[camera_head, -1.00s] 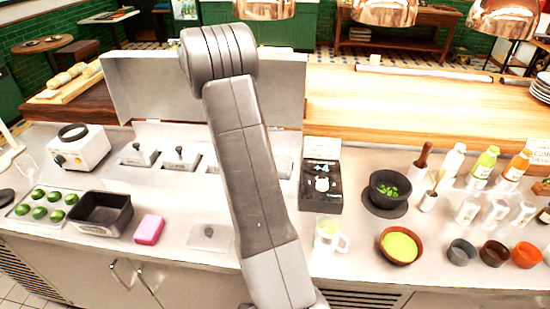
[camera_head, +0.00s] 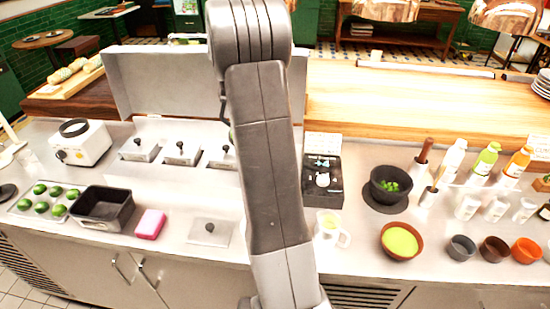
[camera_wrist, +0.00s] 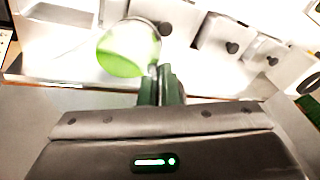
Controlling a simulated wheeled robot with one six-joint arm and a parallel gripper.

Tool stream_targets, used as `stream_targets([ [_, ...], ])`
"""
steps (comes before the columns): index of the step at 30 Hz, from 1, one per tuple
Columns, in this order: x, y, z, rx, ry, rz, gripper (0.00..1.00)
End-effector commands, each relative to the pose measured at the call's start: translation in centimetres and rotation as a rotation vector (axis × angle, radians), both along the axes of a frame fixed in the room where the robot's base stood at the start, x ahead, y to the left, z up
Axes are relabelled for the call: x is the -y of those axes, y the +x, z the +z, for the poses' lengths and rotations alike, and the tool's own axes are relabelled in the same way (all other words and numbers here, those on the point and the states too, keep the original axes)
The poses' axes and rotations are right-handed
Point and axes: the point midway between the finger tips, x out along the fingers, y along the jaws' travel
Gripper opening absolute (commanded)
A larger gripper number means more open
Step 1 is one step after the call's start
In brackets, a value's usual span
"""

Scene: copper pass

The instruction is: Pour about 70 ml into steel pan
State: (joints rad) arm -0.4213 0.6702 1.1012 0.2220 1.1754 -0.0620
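A vessel with green liquid (camera_wrist: 130,52), probably this jug, shows large and blurred in the wrist view. My gripper (camera_wrist: 163,72) is close beside its lower right; its fingers look close together, but I cannot tell whether they grip anything. In the head view my arm hides the gripper. Steel lids with dark knobs sit in a row (camera_head: 182,152) on the back of the counter, and a flat steel lid (camera_head: 208,236) lies in front. I cannot make out an open steel pan.
A black device (camera_head: 322,190) stands behind the jug. A brown bowl of green liquid (camera_head: 402,253) and a dark bowl (camera_head: 388,192) are to the right, with bottles and small cups beyond. A pink sponge (camera_head: 150,224) and dark tub (camera_head: 102,224) are left.

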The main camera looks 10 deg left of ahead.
Motion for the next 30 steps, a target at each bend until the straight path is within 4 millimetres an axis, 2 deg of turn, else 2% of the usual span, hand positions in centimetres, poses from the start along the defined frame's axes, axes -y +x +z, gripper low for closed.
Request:
stream_targets([
  [15, 4.1, -1.0, 0.2, 0.087, 0.326, -0.007, 0.0],
  [30, 5.7, -1.4, -0.2, 0.158, 0.606, -0.002, 0.0],
])
